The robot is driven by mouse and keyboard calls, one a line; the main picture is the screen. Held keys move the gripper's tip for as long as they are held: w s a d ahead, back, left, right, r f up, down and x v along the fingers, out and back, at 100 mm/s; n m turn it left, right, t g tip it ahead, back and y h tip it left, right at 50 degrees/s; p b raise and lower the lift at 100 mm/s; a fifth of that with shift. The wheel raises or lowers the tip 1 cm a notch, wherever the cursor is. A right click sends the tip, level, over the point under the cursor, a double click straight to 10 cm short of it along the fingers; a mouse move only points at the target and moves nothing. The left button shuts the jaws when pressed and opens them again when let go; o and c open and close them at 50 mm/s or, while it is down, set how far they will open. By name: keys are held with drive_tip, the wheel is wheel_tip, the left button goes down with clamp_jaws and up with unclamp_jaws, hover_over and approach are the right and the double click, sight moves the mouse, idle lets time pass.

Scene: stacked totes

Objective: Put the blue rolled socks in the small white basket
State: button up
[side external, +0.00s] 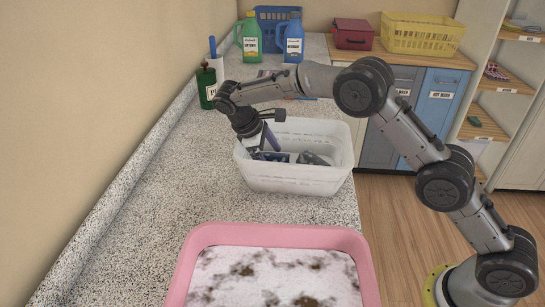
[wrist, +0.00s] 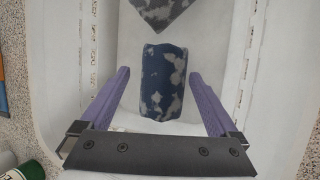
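The blue rolled socks (wrist: 163,85), dark blue with pale grey patches, lie inside a white tote (side external: 296,181) on the counter. They also show in the side view (side external: 271,156), partly hidden. My gripper (wrist: 160,74) is inside the tote, pointing down. Its purple fingers are spread, one on each side of the roll, with a gap visible on both sides. In the side view my gripper (side external: 264,146) is at the tote's left part. I see no separate small white basket; whether this tote is that basket, I cannot tell.
A grey patterned cloth item (wrist: 163,12) lies in the tote beyond the socks. A pink tub (side external: 204,238) with stained white contents is nearer the camera. Bottles (side external: 250,40), a green bottle (side external: 207,88), a red box (side external: 353,34) and a yellow basket (side external: 423,34) stand behind.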

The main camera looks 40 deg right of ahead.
drive_tip(key=v, duration=1.2)
drive_tip(key=shift+r, duration=0.2)
drive_tip(key=s+d+r+m+t+y, duration=0.2)
drive_tip(key=s+d+r, duration=0.35)
drive_tip(key=s, duration=0.25)
drive_tip(key=s+d+r+m+t+y, duration=0.1)
drive_tip(key=s+d+r, duration=0.3)
drive_tip(key=s+r, duration=0.35)
drive_tip(key=s+f+m+t, duration=0.1)
drive_tip(key=s+f, duration=0.2)
drive_tip(key=s, duration=0.4)
drive_tip(key=s+d+f+m+t+y, duration=0.1)
drive_tip(key=s+f+m, duration=0.1)
drive_tip(key=s, duration=0.5)
drive_tip(key=s+d+f+m+t+y, duration=0.1)
drive_tip(key=s+f, duration=0.3)
drive_tip(key=s, duration=0.4)
drive_tip(key=shift+d+f+m+t, duration=0.15)
drive_tip(key=shift+f+m+t, duration=0.25)
drive_tip(key=shift+m, duration=0.1)
